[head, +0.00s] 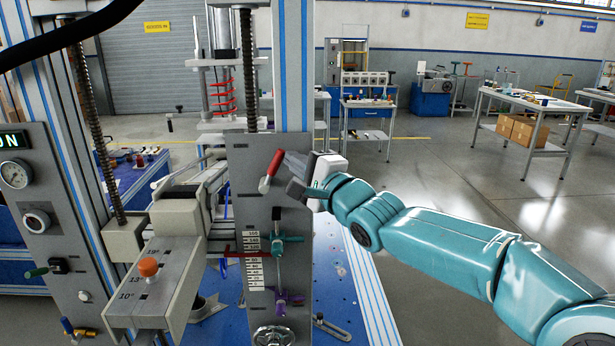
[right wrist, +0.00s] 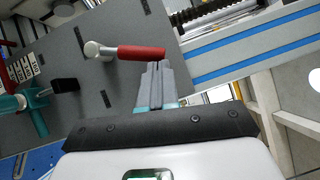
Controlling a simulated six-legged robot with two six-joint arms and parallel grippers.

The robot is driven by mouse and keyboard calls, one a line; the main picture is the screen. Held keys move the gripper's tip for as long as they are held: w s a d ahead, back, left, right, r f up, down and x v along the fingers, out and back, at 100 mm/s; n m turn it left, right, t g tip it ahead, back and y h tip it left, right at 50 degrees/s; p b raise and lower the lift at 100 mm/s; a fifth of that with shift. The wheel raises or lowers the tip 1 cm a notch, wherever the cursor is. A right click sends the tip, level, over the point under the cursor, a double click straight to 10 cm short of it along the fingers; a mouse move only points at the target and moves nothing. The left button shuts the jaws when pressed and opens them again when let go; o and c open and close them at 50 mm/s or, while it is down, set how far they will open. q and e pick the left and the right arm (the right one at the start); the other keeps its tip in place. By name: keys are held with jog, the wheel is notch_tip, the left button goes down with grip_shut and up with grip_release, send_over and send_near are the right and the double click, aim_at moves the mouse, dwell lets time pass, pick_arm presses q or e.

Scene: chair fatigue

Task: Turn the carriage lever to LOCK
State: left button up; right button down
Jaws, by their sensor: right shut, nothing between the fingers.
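The lever with a red handle (head: 270,172) sits on the upper part of the grey carriage plate (head: 242,158). In the head view its handle slants from upper right to lower left. In the right wrist view the red handle (right wrist: 142,52) reaches out from a pale round pivot (right wrist: 92,50). My right gripper (head: 291,174) is just right of the lever. Its fingers (right wrist: 157,68) are shut and empty, with their tips close to the handle's free end; I cannot tell whether they touch. I can read no LOCK mark. My left gripper is not in view.
A teal-handled lever (head: 278,243) and a scale (head: 254,262) sit lower on the plate. A grey arm with an orange knob (head: 148,267) juts out at the left. A blue-striped upright (head: 294,70) stands behind the plate.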

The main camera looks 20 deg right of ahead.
pick_arm(q)
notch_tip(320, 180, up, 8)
jog(key=p, duration=0.6)
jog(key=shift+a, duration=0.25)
pick_arm(e)
jog(key=shift+w+a+r+n+g, duration=0.25)
jog(key=shift+a+r+n+g, duration=0.3)
jog(key=shift+a+n, duration=0.3)
jog(key=shift+w+a+r+n+g, duration=0.25)
jog(key=shift+a+r+n+g, duration=0.3)
jog(key=shift+a+n, duration=0.25)
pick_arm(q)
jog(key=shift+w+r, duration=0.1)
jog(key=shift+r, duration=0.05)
pick_arm(e)
jog(key=shift+a, duration=0.15)
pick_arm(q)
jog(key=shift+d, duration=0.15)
